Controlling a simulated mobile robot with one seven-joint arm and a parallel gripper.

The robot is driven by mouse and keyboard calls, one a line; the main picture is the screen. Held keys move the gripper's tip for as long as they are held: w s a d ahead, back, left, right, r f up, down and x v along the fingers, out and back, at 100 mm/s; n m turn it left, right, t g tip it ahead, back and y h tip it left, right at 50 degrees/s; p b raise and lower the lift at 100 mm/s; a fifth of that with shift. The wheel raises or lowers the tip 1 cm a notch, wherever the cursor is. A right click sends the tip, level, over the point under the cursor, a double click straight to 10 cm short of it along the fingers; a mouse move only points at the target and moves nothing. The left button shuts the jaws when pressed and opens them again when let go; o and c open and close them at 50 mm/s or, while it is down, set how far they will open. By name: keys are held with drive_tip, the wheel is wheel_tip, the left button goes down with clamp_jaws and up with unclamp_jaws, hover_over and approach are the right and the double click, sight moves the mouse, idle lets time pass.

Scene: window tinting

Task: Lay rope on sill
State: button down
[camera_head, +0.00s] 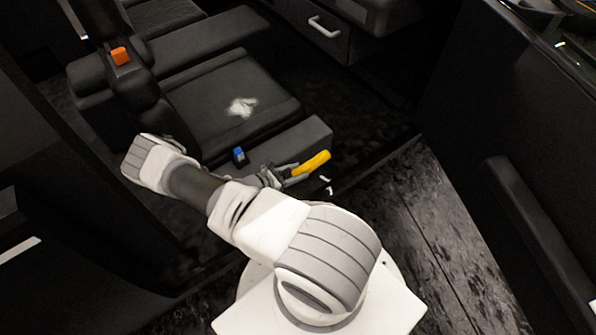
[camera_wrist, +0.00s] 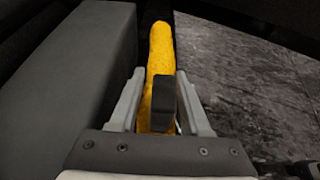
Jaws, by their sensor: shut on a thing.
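The rope (camera_head: 313,163) is a short, thick yellow roll beside the front corner of the dark seat. My gripper (camera_head: 290,173) is shut on one end of it, and the other end sticks out past the fingertips. In the wrist view the rope (camera_wrist: 160,52) runs forward between the two grey fingers (camera_wrist: 157,100), with a dark block over its near part. The sill (camera_head: 378,168) appears to be the dark edge strip between the car floor and the grey ground. The rope looks held above it; I cannot tell how high.
A dark seat (camera_head: 205,92) with a whitish patch (camera_head: 242,106) lies behind my arm. A small blue object (camera_head: 239,154) is by the seat's front. An orange buckle (camera_head: 121,56) is at upper left. The open door (camera_head: 520,130) stands at right. Grey ground (camera_head: 430,235) lies clear between.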

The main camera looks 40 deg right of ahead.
sight(297, 191)
drive_tip(key=shift+f+b, duration=4)
drive_tip(key=shift+f, duration=0.6)
drive_tip(key=shift+f+b, duration=0.4)
drive_tip(key=shift+f, duration=0.05)
drive_tip(key=shift+c, duration=1.4)
unclamp_jaws()
drive_tip(key=shift+r, duration=0.1)
drive_tip(key=p+v, duration=0.3)
drive_tip(key=v, duration=1.4)
drive_tip(key=shift+w+a+r, duration=0.1)
drive_tip(key=shift+a+r, duration=0.05)
